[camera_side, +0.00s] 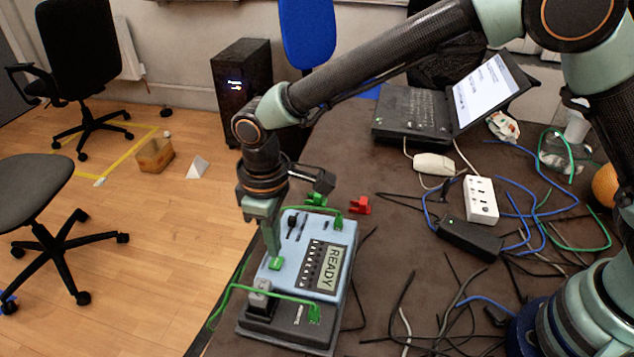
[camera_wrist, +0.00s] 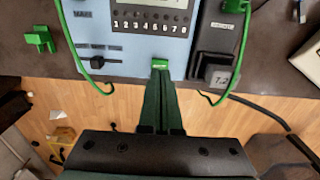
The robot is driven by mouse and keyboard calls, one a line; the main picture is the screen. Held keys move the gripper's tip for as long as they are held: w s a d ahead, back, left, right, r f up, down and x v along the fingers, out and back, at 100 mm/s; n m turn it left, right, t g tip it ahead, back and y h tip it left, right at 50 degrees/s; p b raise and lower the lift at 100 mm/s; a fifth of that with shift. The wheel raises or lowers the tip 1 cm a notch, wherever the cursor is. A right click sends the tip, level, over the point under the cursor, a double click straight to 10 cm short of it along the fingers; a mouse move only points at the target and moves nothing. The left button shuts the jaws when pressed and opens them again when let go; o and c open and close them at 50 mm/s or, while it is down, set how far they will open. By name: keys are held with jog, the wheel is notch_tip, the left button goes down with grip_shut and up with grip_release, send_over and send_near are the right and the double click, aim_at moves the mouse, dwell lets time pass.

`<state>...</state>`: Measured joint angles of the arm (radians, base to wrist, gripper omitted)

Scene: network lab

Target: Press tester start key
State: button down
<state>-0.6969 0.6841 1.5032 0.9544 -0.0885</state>
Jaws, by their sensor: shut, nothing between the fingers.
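The light blue tester (camera_side: 341,229) lies on the dark table near its left edge, and its screen (camera_side: 328,267) reads READY. A small green key (camera_side: 276,264) sits on the tester's edge by my gripper. In the wrist view the green key (camera_wrist: 160,63) is just beyond the fingertips. My gripper (camera_side: 273,252) is shut and empty, pointing down with its tips at the key. I cannot tell whether the tips touch it. In the wrist view the tester (camera_wrist: 103,50) shows a number row and a black slider; its screen is cut off at the top.
A dark unit (camera_side: 290,326) with a grey plug (camera_side: 262,290) adjoins the tester, and a green cable arches over both. A red connector (camera_side: 360,205) lies behind. A power strip (camera_side: 481,200), black adapter (camera_side: 470,239), laptop (camera_side: 411,115) and loose cables fill the right.

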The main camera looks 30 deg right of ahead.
aim_at(278, 262)
jog(key=shift+f, duration=1.3)
jog(key=shift+f, duration=0.95)
notch_tip(278, 262, up, 15)
jog(key=shift+w+r, duration=0.1)
jog(key=shift+w, duration=0.05)
